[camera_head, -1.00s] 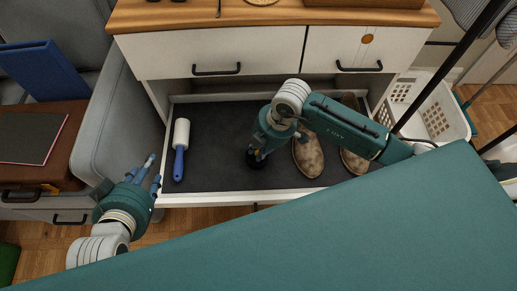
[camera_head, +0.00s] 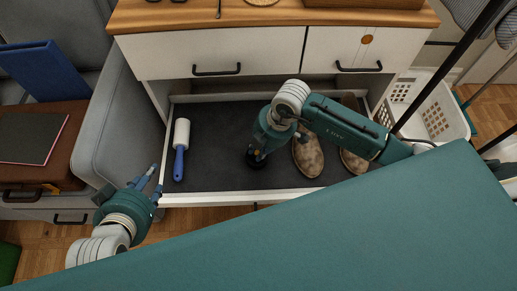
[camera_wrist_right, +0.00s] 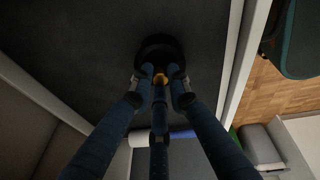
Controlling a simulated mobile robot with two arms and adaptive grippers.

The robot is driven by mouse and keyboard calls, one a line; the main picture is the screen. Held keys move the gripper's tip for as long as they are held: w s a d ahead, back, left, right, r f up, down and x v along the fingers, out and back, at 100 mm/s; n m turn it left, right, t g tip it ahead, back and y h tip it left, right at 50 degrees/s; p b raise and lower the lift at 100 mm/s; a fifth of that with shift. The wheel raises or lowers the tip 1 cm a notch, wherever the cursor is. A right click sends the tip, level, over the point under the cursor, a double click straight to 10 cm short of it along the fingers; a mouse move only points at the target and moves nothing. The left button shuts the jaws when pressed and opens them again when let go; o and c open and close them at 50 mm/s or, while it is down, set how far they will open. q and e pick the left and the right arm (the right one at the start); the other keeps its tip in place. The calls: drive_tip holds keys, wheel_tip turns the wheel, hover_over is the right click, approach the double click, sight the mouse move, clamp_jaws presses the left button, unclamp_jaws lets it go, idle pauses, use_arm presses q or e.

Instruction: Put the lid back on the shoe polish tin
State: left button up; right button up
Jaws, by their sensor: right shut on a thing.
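My right gripper (camera_head: 256,154) points down into the open drawer. In the right wrist view its fingers (camera_wrist_right: 161,82) are shut on a black round piece (camera_wrist_right: 160,46), which looks like the tin's lid. In the head view the black piece (camera_head: 255,161) sits low, at or near the drawer floor. I cannot make out a separate tin; if it is under the lid, it is hidden. My left gripper (camera_head: 150,186) is open and empty, over the drawer's front left corner.
The drawer floor (camera_head: 218,145) is dark. A lint roller with a blue handle (camera_head: 179,163) lies at its left. Brown shoes (camera_head: 308,157) lie right of my right gripper. The drawer's white front wall (camera_head: 225,198) borders this side. A teal surface (camera_head: 350,240) fills the foreground.

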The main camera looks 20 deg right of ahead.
use_arm(q)
drive_tip(key=shift+s+a+f, duration=0.15)
drive_tip(key=shift+s+f, duration=0.1)
drive_tip(key=shift+s, duration=0.1)
idle(0.5)
use_arm(e)
drive_tip(key=o, duration=1.4)
use_arm(q)
drive_tip(key=shift+s, duration=0.1)
